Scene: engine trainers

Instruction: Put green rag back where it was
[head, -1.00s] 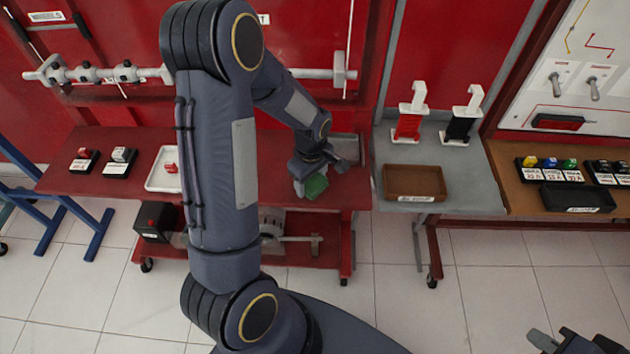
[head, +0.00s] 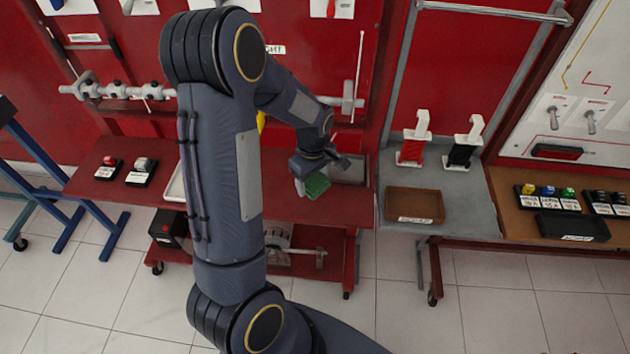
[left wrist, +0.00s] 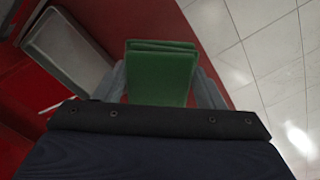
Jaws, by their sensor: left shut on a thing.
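The green rag (head: 317,186) is in my left gripper (head: 312,178), above the right end of the red workbench (head: 337,213) in the head view. In the left wrist view the folded green rag (left wrist: 160,72) sits between the two grey fingers, which are shut on it. A grey metal tray (head: 348,171) lies on the bench just behind and right of the gripper. Whether the rag touches the bench is hard to tell. My right gripper is not in the head view now.
A brown tray (head: 414,206) sits on the grey table, with red (head: 413,150) and black (head: 464,152) dispensers behind it. A white tray (head: 175,187) is partly hidden by my arm. Small parts stand at the bench's left end.

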